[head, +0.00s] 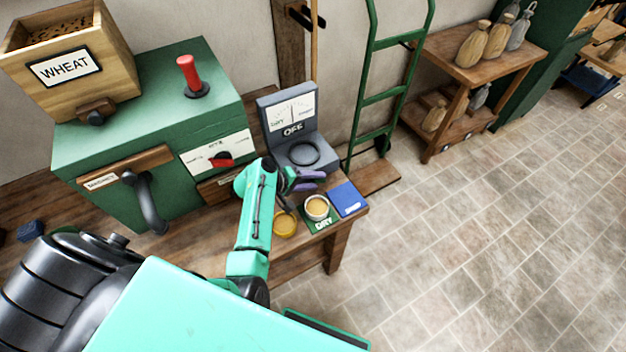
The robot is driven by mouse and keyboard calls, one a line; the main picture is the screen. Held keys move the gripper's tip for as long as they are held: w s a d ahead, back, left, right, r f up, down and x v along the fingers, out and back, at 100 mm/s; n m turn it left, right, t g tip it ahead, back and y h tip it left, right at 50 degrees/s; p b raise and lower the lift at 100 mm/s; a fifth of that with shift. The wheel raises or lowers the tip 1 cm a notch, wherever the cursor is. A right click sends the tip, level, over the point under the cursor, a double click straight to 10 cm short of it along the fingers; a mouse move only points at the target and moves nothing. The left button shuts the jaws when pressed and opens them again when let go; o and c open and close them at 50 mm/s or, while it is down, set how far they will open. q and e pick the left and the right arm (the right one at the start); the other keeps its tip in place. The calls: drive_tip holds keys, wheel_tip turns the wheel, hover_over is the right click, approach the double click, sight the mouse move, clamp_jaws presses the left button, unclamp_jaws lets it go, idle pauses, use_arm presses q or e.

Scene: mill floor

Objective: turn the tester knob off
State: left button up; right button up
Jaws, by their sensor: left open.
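The grey tester (285,135) stands on the wooden bench, right of the green machine. I cannot make out the tester knob; my left gripper and wrist cover the front of the base. My left gripper (311,180) is open, with purple fingers, just in front of the tester. I cannot tell whether it touches the tester. My right gripper is out of view.
A small cup (317,207) stands on a green DRY mat (322,225), beside a blue mat (347,199). A yellow round item (285,224) lies to the left. The green machine (140,105) has a red knob (222,159). The tiled floor at right is clear.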

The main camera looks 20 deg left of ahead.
use_arm(q)
clamp_jaws()
drive_tip(key=shift+f+b, duration=0.2)
drive_tip(key=shift+b, duration=0.1)
drive_tip(key=t+h+b, duration=0.1)
drive_tip(key=b, duration=0.2)
drive_tip(key=f+t+h+b, duration=0.1)
drive_tip(key=b, duration=0.2)
drive_tip(key=t+h+b, duration=0.1)
drive_tip(key=b, duration=0.2)
drive_tip(key=shift+s+a+f+t, duration=0.15)
drive_tip(key=shift+a+f+t, duration=0.05)
drive_tip(key=shift+f+t, duration=0.15)
drive_tip(key=shift+r+t+b, duration=0.15)
drive_tip(key=shift+t+b, duration=0.1)
drive_tip(key=shift+b, duration=0.15)
drive_tip(key=shift+r+h, duration=0.2)
drive_tip(key=shift+h, duration=0.1)
drive_tip(key=shift+r, duration=0.15)
unclamp_jaws()
